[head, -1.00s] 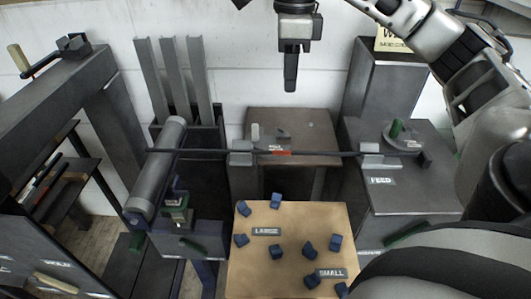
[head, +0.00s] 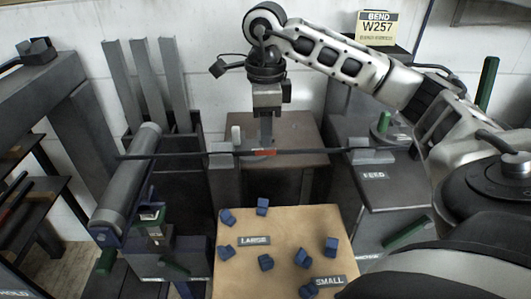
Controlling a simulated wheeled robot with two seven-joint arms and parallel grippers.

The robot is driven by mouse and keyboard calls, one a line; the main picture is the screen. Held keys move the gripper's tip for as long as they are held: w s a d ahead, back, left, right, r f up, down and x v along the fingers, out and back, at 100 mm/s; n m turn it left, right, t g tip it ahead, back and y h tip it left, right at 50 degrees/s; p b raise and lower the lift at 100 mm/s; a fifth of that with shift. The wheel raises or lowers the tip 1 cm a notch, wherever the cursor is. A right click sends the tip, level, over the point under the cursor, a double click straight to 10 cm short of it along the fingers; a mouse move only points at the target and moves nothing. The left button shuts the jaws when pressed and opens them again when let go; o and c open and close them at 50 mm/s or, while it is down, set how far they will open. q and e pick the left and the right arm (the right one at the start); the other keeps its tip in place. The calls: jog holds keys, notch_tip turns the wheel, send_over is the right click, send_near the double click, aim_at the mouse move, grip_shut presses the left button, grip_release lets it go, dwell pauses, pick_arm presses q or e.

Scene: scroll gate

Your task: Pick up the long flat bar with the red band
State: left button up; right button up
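The long flat dark bar (head: 310,151) lies level across two grey rests, the left rest (head: 222,155) and the right rest (head: 371,152). Its left end reaches over the grey roller (head: 128,178). The red band (head: 262,152) is near the middle of the bar. My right gripper (head: 266,142) points straight down at the red band, with its tips at or just behind the bar in the picture. I see the fingers edge-on, so I cannot tell whether they are open, shut or touching the bar. My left gripper is not in view.
A tan board (head: 285,220) with several blue blocks and the LARGE and SMALL labels is in front of the bar. A brown table (head: 290,130) stands behind it. The FEED stand (head: 400,190) is on the right. Upright grey channels (head: 150,85) stand at back left.

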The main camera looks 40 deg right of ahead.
aim_at(267, 152)
notch_tip(267, 152, down, 4)
jog(key=shift+r, duration=0.15)
jog(key=shift+r, duration=0.1)
grip_shut()
